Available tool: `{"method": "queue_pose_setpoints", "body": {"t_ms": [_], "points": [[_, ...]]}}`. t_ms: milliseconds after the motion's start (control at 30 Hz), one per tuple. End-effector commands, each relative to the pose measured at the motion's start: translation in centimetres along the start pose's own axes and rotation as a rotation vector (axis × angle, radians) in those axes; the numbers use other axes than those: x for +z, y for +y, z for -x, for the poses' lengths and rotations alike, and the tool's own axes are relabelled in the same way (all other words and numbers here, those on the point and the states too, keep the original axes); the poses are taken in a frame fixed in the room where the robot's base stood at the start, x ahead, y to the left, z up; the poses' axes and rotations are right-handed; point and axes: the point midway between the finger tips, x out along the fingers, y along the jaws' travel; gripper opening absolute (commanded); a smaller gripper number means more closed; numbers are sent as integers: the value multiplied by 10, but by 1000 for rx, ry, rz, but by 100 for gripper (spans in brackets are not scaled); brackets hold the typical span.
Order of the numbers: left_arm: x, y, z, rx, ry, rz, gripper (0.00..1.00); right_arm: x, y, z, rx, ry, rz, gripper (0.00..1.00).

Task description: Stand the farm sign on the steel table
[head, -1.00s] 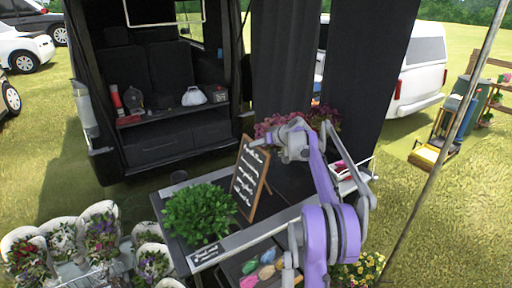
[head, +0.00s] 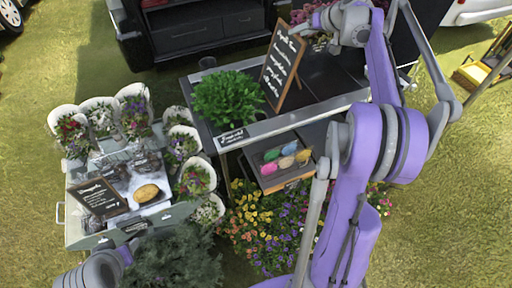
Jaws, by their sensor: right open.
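The farm sign (head: 284,66), a black chalkboard with white writing and a wooden frame, stands tilted back on the steel table (head: 285,122), right of a bushy green plant. My right gripper (head: 311,31) is open at the sign's upper right edge, its jaws small and partly lost against the dark background. I cannot tell whether they touch the frame. My left gripper is not in view; only part of my left arm shows at the bottom left.
The green plant (head: 226,98) and a small label (head: 231,136) are at the table's left end. A crate (head: 278,163) with colourful bundles sits below the front edge. A cart (head: 75,232) with flower buckets and a smaller board (head: 98,197) stands left. Flowers (head: 262,225) fill the ground in front.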

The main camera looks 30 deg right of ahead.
Motion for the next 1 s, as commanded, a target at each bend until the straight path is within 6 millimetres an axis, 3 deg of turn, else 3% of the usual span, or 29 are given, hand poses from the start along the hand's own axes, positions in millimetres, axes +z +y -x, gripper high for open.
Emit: {"method": "queue_pose_setpoints", "body": {"t_ms": [33,200,400,500,633,800,900,1000], "points": [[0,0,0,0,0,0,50,14,-31,-1,-9,-32,11,45],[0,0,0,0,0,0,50,80,-122,5,-1,-150,43,45],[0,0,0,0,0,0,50,178,-200,27,30,-257,96,45],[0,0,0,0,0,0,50,231,-226,41,52,-296,128,45],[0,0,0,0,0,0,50,302,-246,59,83,-331,175,45],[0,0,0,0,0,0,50,378,-251,75,120,-348,228,45],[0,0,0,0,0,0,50,405,-250,80,135,-349,247,45],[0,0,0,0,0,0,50,419,-248,82,144,-347,257,45]]}}
